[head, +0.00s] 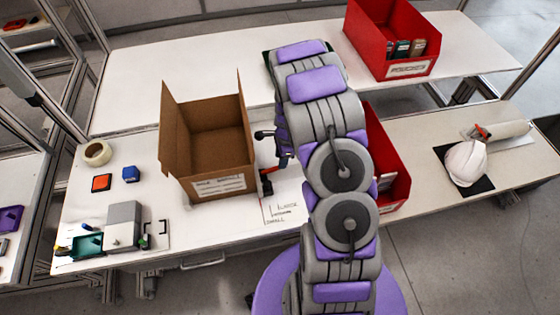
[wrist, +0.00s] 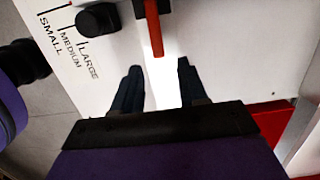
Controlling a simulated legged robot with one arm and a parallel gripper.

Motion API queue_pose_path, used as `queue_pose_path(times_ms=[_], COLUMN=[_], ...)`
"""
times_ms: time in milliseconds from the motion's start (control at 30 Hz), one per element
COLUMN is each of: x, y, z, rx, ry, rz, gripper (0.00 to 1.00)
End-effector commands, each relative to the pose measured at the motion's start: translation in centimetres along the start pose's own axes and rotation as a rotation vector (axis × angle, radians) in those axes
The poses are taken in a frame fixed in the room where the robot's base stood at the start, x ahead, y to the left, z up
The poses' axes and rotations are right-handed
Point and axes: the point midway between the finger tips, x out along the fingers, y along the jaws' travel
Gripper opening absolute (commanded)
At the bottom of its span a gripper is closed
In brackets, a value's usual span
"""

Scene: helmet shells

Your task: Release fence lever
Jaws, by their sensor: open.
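The red fence lever (wrist: 153,26) stands out at the top of the wrist view, above the white tabletop. In the head view a small red piece that looks like it (head: 270,171) shows beside the cardboard box's right side. My gripper (wrist: 158,68) is open, with its two dark fingers apart. The lever's lower end points into the space between the fingertips and appears just ahead of them; I cannot tell the exact gap. Nothing is held. In the head view my arm hides much of the area around the lever.
A black knob (wrist: 99,20) sits left of the lever, beside the SMALL, MEDIUM and LARGE marks (wrist: 72,45). An open cardboard box (head: 212,150) stands left of my arm. A red bin (head: 392,165) is close on the right. A white helmet shell (head: 466,162) lies further right.

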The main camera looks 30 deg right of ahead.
Motion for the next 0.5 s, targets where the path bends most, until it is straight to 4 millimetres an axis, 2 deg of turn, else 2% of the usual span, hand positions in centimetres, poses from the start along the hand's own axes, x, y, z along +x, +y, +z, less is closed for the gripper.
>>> queue_pose_path(times_ms=[33,200,500], x=[-1.3,-5.1,-11.2], y=[-0.2,-0.2,-0.3], z=[-0.1,-0.1,-0.1], rx=[0.001,0.0,0.001], ry=[0.002,0.002,0.003], rz=[-0.005,-0.006,-0.007], gripper=[0.43,0.43,0.43])
